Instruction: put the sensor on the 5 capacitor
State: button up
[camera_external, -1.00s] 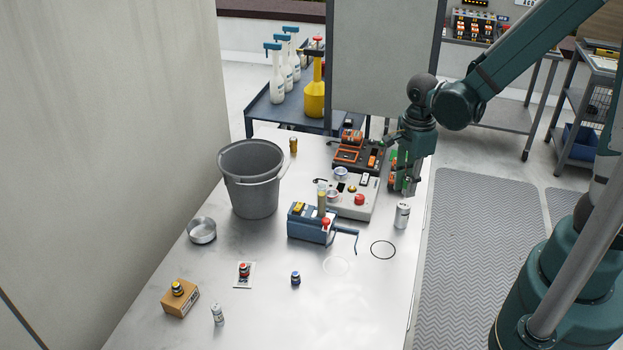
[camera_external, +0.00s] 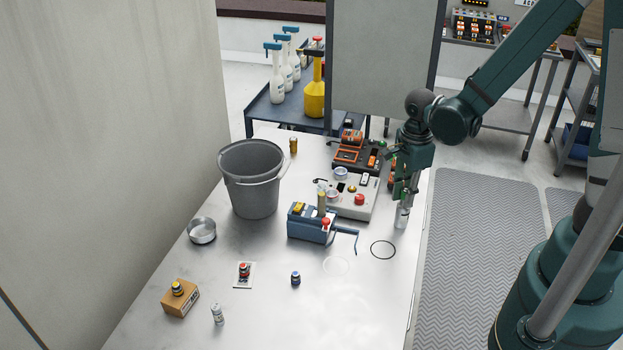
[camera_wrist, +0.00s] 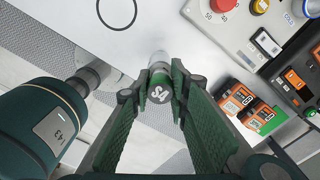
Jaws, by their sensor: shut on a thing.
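A silver can (camera_external: 401,222) stands near the table's right edge. My gripper (camera_external: 402,206) points down over it, with its fingers around its upper part. In the wrist view my gripper (camera_wrist: 160,108) is shut on the silver can (camera_wrist: 159,92), whose dark top carries a white mark that I cannot read surely. Another light can (camera_external: 217,315) stands at the front and a brown-yellow can (camera_external: 293,145) at the back. Small knob-like pieces, blue (camera_external: 295,278), red (camera_external: 244,269) and yellow (camera_external: 177,288), sit nearer the front. I cannot tell which piece is the sensor.
A black ring (camera_external: 372,246) lies just left of the held can, beside a blue device with a crank (camera_external: 310,228). A grey control box (camera_external: 355,205) stands behind. A bucket (camera_external: 250,185) and metal dish (camera_external: 202,231) are left. The front right table is clear.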

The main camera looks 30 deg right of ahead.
jog(key=shift+f, duration=0.15)
jog(key=o, duration=0.9)
jog(key=shift+r, duration=0.25)
jog(key=shift+r+p, duration=0.45)
jog(key=shift+r, duration=5.5)
